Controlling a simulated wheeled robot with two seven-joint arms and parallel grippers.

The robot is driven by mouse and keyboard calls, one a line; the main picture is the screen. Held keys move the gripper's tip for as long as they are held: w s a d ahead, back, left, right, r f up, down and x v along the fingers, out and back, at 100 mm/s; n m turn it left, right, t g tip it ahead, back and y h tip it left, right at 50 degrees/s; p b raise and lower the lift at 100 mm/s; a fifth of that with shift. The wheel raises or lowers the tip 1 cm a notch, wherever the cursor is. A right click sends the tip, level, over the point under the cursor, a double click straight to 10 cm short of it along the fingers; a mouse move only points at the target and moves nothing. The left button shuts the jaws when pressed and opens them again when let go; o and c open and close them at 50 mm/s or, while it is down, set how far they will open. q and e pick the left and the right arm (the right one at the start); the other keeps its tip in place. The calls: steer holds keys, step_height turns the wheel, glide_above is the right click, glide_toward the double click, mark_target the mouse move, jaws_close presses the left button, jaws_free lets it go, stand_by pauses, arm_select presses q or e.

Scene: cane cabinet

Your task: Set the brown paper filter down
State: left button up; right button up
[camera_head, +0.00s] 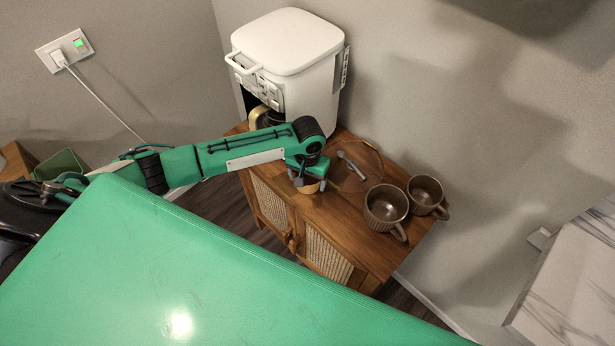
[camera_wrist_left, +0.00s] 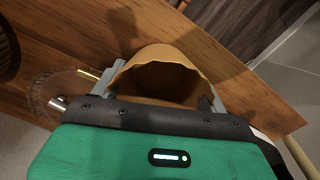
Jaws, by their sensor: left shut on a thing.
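The brown paper filter (camera_wrist_left: 160,72) is a tan cup with a wavy rim and its opening toward the wrist camera. My left gripper (camera_wrist_left: 160,92) is shut on it, with one finger on each side. In the head view, my left gripper (camera_head: 308,180) is over the front edge area of the wooden cabinet (camera_head: 345,215). A small part of the filter (camera_head: 308,188) shows beneath it. I cannot tell whether the filter's base touches the cabinet top. My right gripper is not in view.
A white coffee maker (camera_head: 290,55) stands at the back left of the cabinet. A round clear dish (camera_head: 371,166) with a spoon (camera_head: 351,162) lies just right of my gripper. Two brown mugs (camera_head: 386,204) (camera_head: 426,190) stand farther right. The cabinet's front edge is close to the filter.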

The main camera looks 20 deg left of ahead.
arm_select(q)
steer(key=shift+f, duration=0.1)
steer(key=o, duration=1)
steer(key=shift+c, duration=0.2)
